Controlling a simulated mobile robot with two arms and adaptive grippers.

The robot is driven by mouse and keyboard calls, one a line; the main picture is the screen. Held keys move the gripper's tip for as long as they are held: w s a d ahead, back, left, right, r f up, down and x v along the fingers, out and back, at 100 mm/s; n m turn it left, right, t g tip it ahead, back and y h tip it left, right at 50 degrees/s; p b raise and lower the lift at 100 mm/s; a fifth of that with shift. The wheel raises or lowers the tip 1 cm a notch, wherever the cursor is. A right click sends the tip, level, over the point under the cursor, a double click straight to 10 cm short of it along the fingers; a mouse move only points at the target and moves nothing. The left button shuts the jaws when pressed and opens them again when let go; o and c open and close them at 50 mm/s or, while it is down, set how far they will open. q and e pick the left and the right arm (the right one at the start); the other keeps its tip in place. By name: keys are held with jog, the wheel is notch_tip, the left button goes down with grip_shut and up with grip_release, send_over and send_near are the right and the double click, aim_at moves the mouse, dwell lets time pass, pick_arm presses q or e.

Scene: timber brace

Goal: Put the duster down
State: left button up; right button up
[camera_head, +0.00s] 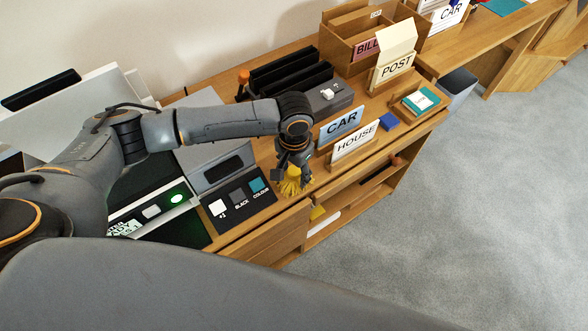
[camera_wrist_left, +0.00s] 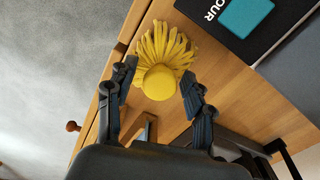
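The yellow duster (camera_head: 292,185) is on the wooden desk top near its front edge, just right of the button panel. In the left wrist view the duster (camera_wrist_left: 160,82) shows its round yellow knob toward me, with its strands fanned out on the wood. My left gripper (camera_head: 293,168) is directly above it, pointing down. In the left wrist view the fingers of my left gripper (camera_wrist_left: 158,88) stand apart on either side of the knob, with gaps showing. My right gripper is in neither view.
A black panel (camera_head: 238,203) with white, grey and teal buttons lies beside the duster. The CAR card (camera_head: 341,123) and HOUSE card (camera_head: 355,143) stand to the right. Grey floor (camera_head: 480,220) is clear in front.

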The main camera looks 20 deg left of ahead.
aim_at(294, 170)
pick_arm(q)
jog(key=shift+r, duration=0.1)
jog(key=shift+r, duration=0.25)
notch_tip(294, 170, up, 12)
jog(key=shift+f, duration=0.15)
dwell(0.6)
